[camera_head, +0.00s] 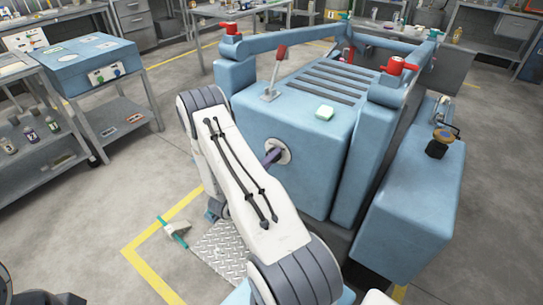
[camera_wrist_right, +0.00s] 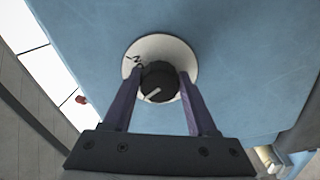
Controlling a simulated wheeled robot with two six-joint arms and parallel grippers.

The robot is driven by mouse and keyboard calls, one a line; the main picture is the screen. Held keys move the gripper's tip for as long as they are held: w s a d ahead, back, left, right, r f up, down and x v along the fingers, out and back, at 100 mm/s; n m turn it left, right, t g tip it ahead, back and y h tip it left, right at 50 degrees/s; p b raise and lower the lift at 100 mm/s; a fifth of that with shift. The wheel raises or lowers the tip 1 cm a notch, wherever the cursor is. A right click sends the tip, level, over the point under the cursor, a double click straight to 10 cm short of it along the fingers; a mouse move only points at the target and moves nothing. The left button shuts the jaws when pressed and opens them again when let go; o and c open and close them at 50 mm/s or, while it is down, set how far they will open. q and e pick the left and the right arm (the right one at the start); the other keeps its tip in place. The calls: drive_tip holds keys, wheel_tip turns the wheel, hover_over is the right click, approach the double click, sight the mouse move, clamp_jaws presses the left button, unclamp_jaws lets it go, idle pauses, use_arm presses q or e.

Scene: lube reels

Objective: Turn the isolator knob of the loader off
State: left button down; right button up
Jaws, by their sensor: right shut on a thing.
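The loader (camera_head: 290,110) is a big light-blue machine body in the middle of the head view. A round pale plate (camera_head: 284,148) sits on its near face. In the right wrist view the isolator knob (camera_wrist_right: 158,84) is black with a white pointer line and stands at the middle of the pale plate (camera_wrist_right: 175,48). The line slants from lower left to upper right. My right gripper (camera_head: 272,157) is at the plate, its purple fingers shut on the knob's two sides. The knob is hidden in the head view. My left gripper is not in view.
A green-handled item (camera_head: 174,231) lies by the tread plate (camera_head: 222,250). A shelf cart with a blue case (camera_head: 90,64) stands at left, with open floor between.

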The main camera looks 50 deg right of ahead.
drive_tip(key=shift+n+p, duration=0.7)
drive_tip(key=shift+n, duration=1.3)
drive_tip(key=o, duration=1.4)
drive_tip(key=shift+c, duration=0.2)
drive_tip(key=shift+r, duration=0.1)
drive_tip(key=shift+a, duration=0.15)
drive_tip(key=a+b, duration=0.1)
drive_tip(key=a, duration=0.9)
drive_tip(key=shift+s+b, duration=0.35)
drive_tip(key=shift+s, duration=0.1)
drive_tip(key=shift+w+a, duration=0.1)
drive_tip(key=shift+a, duration=0.05)
